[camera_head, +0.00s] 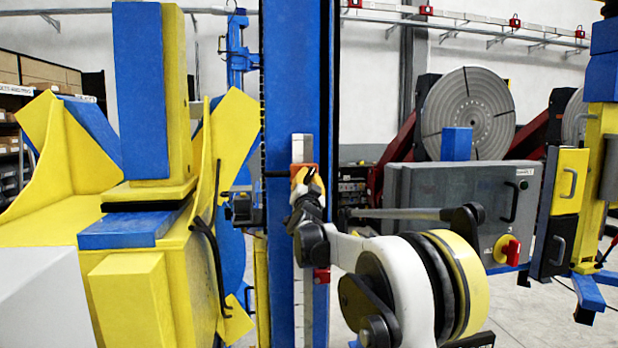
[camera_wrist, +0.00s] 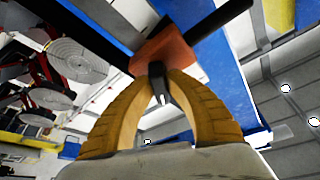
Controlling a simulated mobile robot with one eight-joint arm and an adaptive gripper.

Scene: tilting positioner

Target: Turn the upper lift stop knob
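The upper lift stop is an orange-red block (camera_head: 301,168) on the scale strip of the blue column. In the wrist view this block (camera_wrist: 168,44) fills the top centre, with a dark bar running through it. The upper lift stop knob (camera_wrist: 159,84) is small and black and projects from the block towards the camera. My gripper (camera_head: 306,183) is at the block, seen from behind and small. In the wrist view the two yellow ribbed fingers of my gripper (camera_wrist: 160,73) arch inward, and their tips close on the knob from both sides. In the head view the knob is hidden.
A red lower stop (camera_head: 322,275) sits further down the same blue column (camera_head: 283,90). Yellow and blue machinery (camera_head: 143,250) stands close on the left. A grey control box (camera_head: 470,190) with a red rotary switch (camera_head: 508,250) stands on the right.

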